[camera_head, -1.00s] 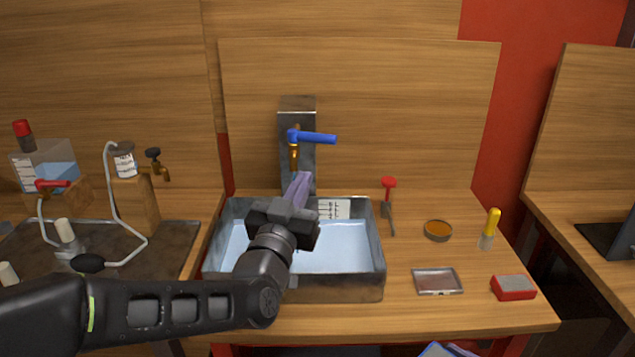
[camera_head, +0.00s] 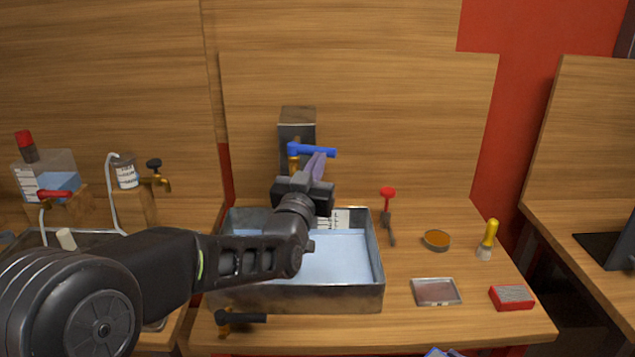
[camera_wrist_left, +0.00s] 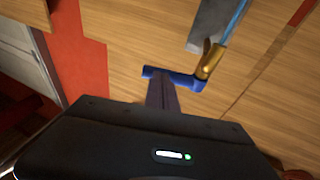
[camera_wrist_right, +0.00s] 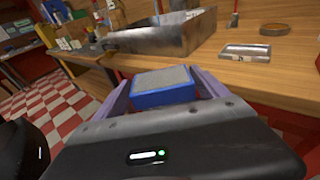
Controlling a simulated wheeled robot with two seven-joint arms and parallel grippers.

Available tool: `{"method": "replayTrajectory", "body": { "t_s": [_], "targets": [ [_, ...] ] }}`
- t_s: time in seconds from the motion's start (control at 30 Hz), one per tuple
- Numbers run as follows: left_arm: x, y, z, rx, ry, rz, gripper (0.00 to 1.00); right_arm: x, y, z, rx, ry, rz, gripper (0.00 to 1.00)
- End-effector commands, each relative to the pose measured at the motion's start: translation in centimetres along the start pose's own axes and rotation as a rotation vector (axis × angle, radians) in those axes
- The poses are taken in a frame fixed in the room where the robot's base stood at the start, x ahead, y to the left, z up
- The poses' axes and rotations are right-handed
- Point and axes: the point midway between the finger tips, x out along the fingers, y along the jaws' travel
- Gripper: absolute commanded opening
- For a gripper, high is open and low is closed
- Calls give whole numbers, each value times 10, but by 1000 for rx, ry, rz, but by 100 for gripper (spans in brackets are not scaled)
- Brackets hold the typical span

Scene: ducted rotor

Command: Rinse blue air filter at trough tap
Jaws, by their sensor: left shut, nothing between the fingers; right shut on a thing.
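The tap's blue lever (camera_head: 318,152) sticks out to the right from its brass body (camera_head: 294,160), above the grey trough (camera_head: 365,298). My left gripper (camera_head: 318,164) is shut and empty, its purple fingers at the lever. In the left wrist view, the shut fingertips (camera_wrist_left: 162,80) meet the blue lever (camera_wrist_left: 180,79); contact is hard to confirm. A thin light-blue streak (camera_wrist_left: 236,20) runs from the brass spout. My right gripper (camera_wrist_right: 163,90) is shut on the blue air filter (camera_wrist_right: 163,92), grey-faced, in front of the bench. Only the filter's edge (camera_head: 440,353) shows in the head view.
A brass valve with a black lever (camera_head: 240,318) sits at the trough's front. Right of the trough lie a red-handled tool (camera_head: 388,205), a round tin (camera_head: 436,240), a yellow-handled brush (camera_head: 489,240), a flat tray (camera_head: 436,291) and a red block (camera_head: 512,297).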

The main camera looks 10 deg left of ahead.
Motion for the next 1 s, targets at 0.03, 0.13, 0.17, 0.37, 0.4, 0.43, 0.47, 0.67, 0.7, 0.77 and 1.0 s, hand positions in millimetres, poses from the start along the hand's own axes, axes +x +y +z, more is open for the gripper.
{"method": "replayTrajectory", "body": {
  "t_s": [0.03,0.13,0.17,0.37,0.4,0.43,0.47,0.67,0.7,0.77,1.0],
  "targets": [
    [0,0,0,0,0,0,0,0,0,-1,0,0,0,41],
    [2,2,4,-2,1,0,0,1,0,-9,0,0,0,41],
    [3,2,5,-2,2,0,0,2,0,-13,0,0,0,41],
    [16,7,10,-2,2,-2,0,6,0,-42,0,0,0,41],
    [18,9,9,-1,2,-1,0,7,0,-44,0,-1,0,41],
    [20,9,9,-1,1,-1,0,7,0,-45,0,-1,0,41],
    [21,9,8,-1,1,-1,0,7,0,-45,0,-1,0,41],
    [22,10,4,0,0,1,0,6,0,-42,0,-1,0,41],
    [22,10,4,0,1,1,0,6,0,-42,0,-1,0,41],
    [22,10,3,0,1,1,0,6,0,-42,0,-1,0,41],
    [22,10,6,0,3,1,0,7,0,-47,0,0,0,41]
  ]
}}
